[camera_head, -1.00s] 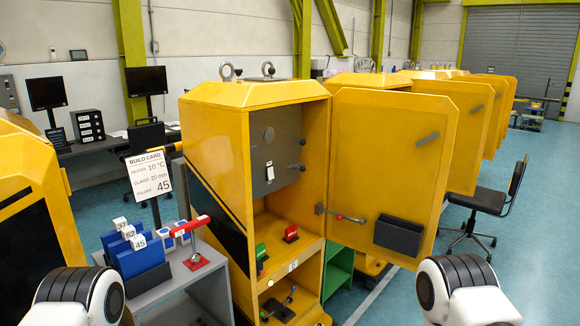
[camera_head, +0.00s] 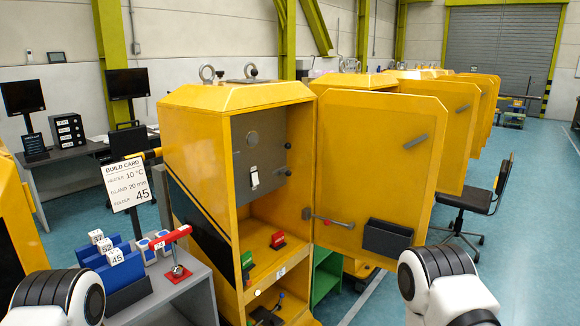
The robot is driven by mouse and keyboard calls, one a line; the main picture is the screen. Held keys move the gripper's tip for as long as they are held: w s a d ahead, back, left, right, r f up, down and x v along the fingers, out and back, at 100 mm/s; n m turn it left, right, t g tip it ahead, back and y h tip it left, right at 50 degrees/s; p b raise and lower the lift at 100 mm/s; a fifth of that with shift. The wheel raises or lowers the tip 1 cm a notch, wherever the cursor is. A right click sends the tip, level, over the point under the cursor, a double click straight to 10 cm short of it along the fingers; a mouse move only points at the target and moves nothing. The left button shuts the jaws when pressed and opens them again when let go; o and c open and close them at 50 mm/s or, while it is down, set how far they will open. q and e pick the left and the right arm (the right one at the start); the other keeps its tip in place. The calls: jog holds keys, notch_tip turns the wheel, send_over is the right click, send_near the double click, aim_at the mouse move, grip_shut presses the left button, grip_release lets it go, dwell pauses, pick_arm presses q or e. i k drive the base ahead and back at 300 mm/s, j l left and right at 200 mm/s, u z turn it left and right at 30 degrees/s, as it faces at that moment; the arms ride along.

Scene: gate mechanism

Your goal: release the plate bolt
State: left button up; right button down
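A grey plate (camera_head: 254,137) stands upright in the upper part of the open yellow cabinet (camera_head: 203,130). It has a round disc (camera_head: 252,138) and a white switch (camera_head: 254,179). Two small dark knobs, an upper one (camera_head: 288,146) and a lower one (camera_head: 286,171), show at its right edge. I cannot tell which of them is the plate bolt. Only upper parts of my two arms show at the bottom left and bottom right. Both grippers are out of view.
The open cabinet door (camera_head: 378,160) has a lever (camera_head: 335,222) and a dark bin (camera_head: 388,238). Green (camera_head: 246,259) and red (camera_head: 278,240) blocks sit on the cabinet's shelf. A grey side table (camera_head: 190,298) holds blue holders and a red-handled clamp (camera_head: 172,240). A chair (camera_head: 478,198) stands right.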

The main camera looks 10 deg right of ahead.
aim_at(288, 173)
jog(key=i+l+u, duration=0.1)
jog(key=i, duration=0.4)
jog(key=i+l+u, duration=0.1)
jog(key=i, duration=0.35)
jog(key=i+l, duration=0.3)
jog(key=i, duration=0.15)
jog(key=i+l+u, duration=0.15)
jog(key=i, duration=0.35)
jog(key=j+z, duration=0.15)
